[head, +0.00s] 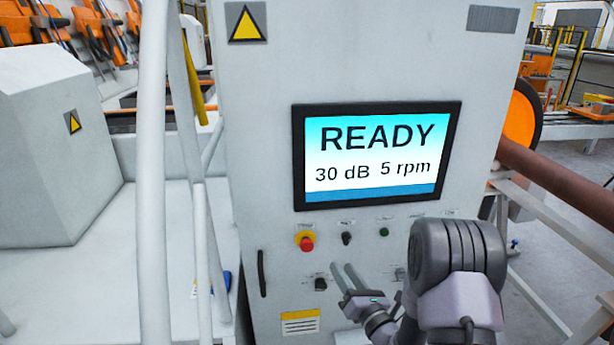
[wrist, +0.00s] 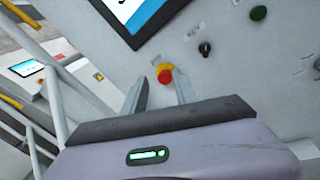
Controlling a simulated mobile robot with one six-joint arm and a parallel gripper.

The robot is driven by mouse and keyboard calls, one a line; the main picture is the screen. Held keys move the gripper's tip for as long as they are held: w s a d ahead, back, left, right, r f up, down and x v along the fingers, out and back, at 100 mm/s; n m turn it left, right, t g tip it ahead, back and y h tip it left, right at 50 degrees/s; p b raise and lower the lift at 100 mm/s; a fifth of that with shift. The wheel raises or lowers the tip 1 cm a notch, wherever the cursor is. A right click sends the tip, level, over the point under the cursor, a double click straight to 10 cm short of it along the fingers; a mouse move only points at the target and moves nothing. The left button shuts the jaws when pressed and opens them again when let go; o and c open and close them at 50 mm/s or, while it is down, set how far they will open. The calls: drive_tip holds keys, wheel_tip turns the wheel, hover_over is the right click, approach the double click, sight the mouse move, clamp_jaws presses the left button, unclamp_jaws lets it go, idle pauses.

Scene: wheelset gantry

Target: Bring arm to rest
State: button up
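My gripper (head: 341,267) is in front of the grey control cabinet (head: 275,150), below the screen and between the lower knobs and the arm's large joint. Its two fingers are apart with nothing held between them. In the wrist view my gripper (wrist: 157,76) points at the cabinet panel, and the red emergency button (wrist: 165,75) with its yellow collar shows just beyond the fingertips. The same button (head: 306,241) shows in the head view, up and left of the fingers. Whether the fingers touch the panel cannot be told; they seem apart from it.
The screen (head: 379,155) reads READY, 30 dB, 5 rpm. A black knob (head: 347,238), a green button (head: 384,232) and a lower black knob (head: 320,284) sit on the panel. White rails (head: 152,170) stand at left. A brown axle (head: 560,180) lies at right.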

drive_tip(key=s+a+r+n+g+y+b, duration=0.2)
drive_tip(key=s+a+r+n+g+y, duration=0.1)
drive_tip(key=s+a+n+y, duration=0.25)
drive_tip(key=s+a+r+n+g+y+b, duration=0.35)
drive_tip(key=a+n, duration=0.25)
drive_tip(key=a, duration=0.3)
drive_tip(key=s+a+n+g+b, duration=0.2)
drive_tip(key=s+a+n+g, duration=0.35)
drive_tip(key=s+n, duration=0.2)
drive_tip(key=s+d+f+n+g+h+b, duration=0.2)
drive_tip(key=s+f+n+h+b, duration=0.15)
drive_tip(key=s, duration=0.35)
drive_tip(key=s+d+f+n+g+h+b, duration=0.1)
drive_tip(key=s+f+n+g+h+b, duration=0.15)
drive_tip(key=s+n, duration=0.35)
drive_tip(key=s+d+f+n+t+h+b, duration=0.1)
drive_tip(key=s+d+n+t+h, duration=0.1)
drive_tip(key=d, duration=0.4)
drive_tip(key=s+d+f+n+t+h+b, duration=0.2)
drive_tip(key=d+n+h, duration=0.1)
drive_tip(key=d, duration=0.3)
drive_tip(key=shift+s+d+f+h, duration=0.15)
drive_tip(key=shift+s+f+h, duration=0.15)
drive_tip(key=shift+h, duration=0.4)
drive_tip(key=shift+t, duration=0.25)
